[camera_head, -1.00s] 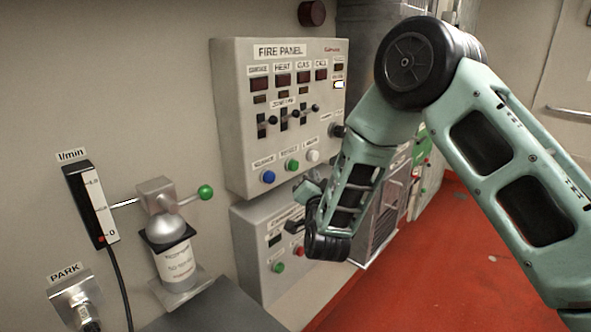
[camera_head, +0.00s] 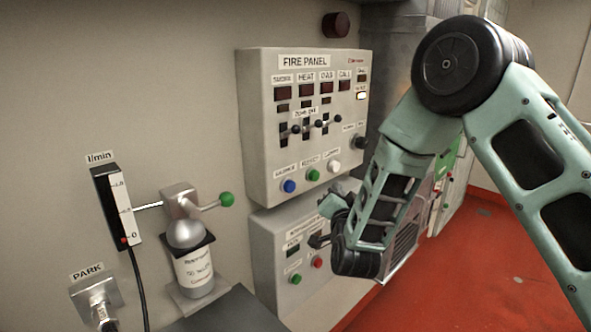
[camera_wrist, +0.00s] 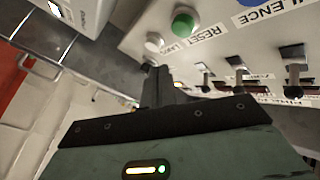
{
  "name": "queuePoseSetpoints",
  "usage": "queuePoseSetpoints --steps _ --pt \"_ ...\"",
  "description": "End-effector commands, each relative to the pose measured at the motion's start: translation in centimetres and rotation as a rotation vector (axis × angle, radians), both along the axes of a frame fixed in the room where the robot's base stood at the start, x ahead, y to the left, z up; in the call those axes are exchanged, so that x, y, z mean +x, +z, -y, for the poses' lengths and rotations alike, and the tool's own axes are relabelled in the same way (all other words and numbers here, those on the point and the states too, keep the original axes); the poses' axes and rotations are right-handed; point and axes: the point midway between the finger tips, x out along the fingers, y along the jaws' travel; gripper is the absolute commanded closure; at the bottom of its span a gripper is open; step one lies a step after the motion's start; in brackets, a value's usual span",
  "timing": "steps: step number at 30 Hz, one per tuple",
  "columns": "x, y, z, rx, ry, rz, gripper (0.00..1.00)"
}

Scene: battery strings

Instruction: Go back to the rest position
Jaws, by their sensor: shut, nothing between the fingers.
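My gripper (camera_head: 331,206) is in front of the lower right part of the fire panel (camera_head: 256,128) in the head view, partly hidden by my own forearm. In the wrist view its dark fingers (camera_wrist: 163,84) are together with nothing held between them. The panel's green reset button (camera_wrist: 184,23) and a white button (camera_wrist: 155,42) appear upside down beyond the fingers. I see no contact between the fingers and the panel, but the exact gap is hard to tell.
A lower box (camera_head: 266,240) with green and red buttons is under the panel. At left are a flow gauge (camera_head: 112,205), a vaporizer-like bottle (camera_head: 193,268) with a green-knobbed lever (camera_head: 227,199), and a PARK fitting (camera_head: 97,297). Red floor (camera_head: 450,275) is open at right.

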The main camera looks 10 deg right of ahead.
Motion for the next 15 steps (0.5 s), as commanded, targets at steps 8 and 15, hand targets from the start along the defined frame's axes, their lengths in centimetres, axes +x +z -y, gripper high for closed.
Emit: queuePoseSetpoints --steps 8,15 --pt "-3.8 -1.4 -7.7 -0.069 0.287 -0.361 1.00" --pt "-13.2 -3.3 -13.0 -0.261 0.601 -0.716 1.00"
